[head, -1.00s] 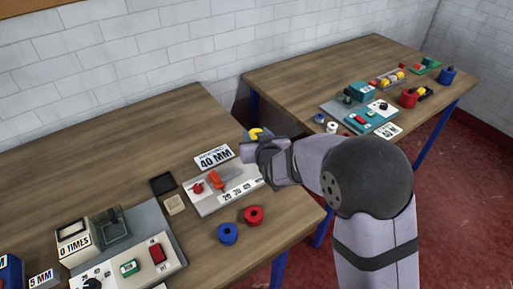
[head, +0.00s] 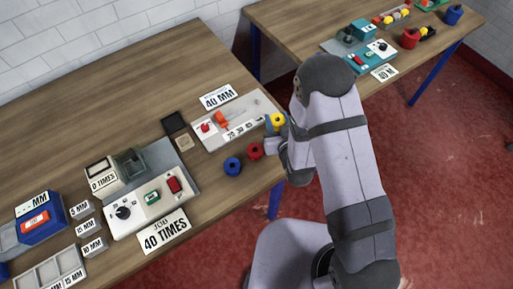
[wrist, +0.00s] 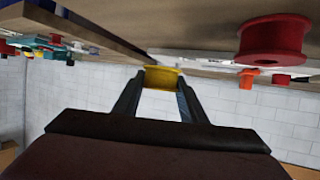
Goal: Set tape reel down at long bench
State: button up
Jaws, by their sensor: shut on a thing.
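A yellow tape reel (head: 277,121) is held at the right end of the long wooden bench (head: 70,120), beside the white board with the orange lever. My gripper (head: 273,134) is shut on it. In the wrist view, which looks upside down, the yellow reel (wrist: 162,76) sits between the two fingertips (wrist: 160,84). Whether it touches the bench top I cannot tell. A red reel (head: 256,151) stands on the bench just in front of the gripper, and a blue reel (head: 233,166) stands left of it. The red reel also shows large in the wrist view (wrist: 273,38).
The white board (head: 240,118) with a 40 MM sign (head: 218,96) lies left of the gripper. A counting machine (head: 150,190) stands farther left. A second bench (head: 290,30) with reels stands beyond a gap. Bare wood lies in front of the blue reel.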

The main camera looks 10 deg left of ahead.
aim_at(278, 128)
jog(key=s, duration=0.1)
jog(key=s+d, duration=0.1)
jog(key=s, duration=0.1)
jog(key=s+d, duration=0.1)
jog(key=shift+s+d+f, duration=0.15)
jog(key=shift+s+f, duration=0.15)
jog(key=shift+s, duration=0.1)
jog(key=shift+y, duration=0.3)
jog(key=r, duration=0.3)
jog(key=a+r, duration=0.1)
jog(key=r, duration=0.1)
jog(key=shift+w+r, duration=0.2)
jog(key=shift+w+a+r, duration=0.1)
jog(key=shift+w+r, duration=0.15)
jog(key=shift+r, duration=0.4)
jog(key=shift+f+b, duration=1.3)
jog(key=shift+f, duration=1.85)
jog(key=shift+c, duration=1.2)
jog(key=shift+f+p, duration=0.45)
jog(key=shift+f, duration=1.45)
jog(key=shift+f, duration=0.1)
